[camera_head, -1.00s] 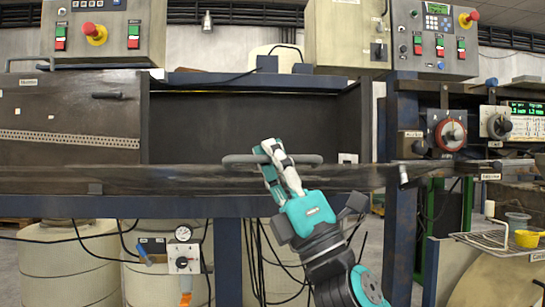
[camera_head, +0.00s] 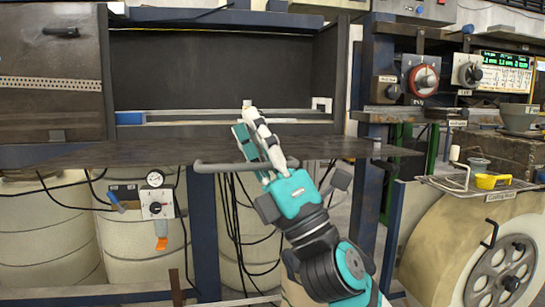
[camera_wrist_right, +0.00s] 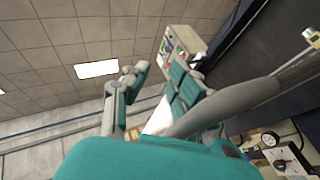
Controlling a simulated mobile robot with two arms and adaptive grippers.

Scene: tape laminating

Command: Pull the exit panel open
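The exit panel (camera_head: 130,154) is a dark, worn flap running along the front of the machine below the opening, seen nearly edge-on. Its grey bar handle (camera_head: 215,167) is at the panel's front edge. My right gripper (camera_head: 244,117) is at this handle, its fingers pointing up and rising past the bar. In the right wrist view the bar (camera_wrist_right: 245,95) runs across close to the finger bases. The fingers stand apart there, with a bright gap beside the bar. Where the bar passes the fingers is partly hidden. My left gripper is not in view.
Behind the panel is a dark opening (camera_head: 210,70) with a blue and metal ledge. Below hang cables and a gauge box (camera_head: 157,203). To the right are a wire rack with a yellow cup (camera_head: 490,181) and a large roller (camera_head: 480,255).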

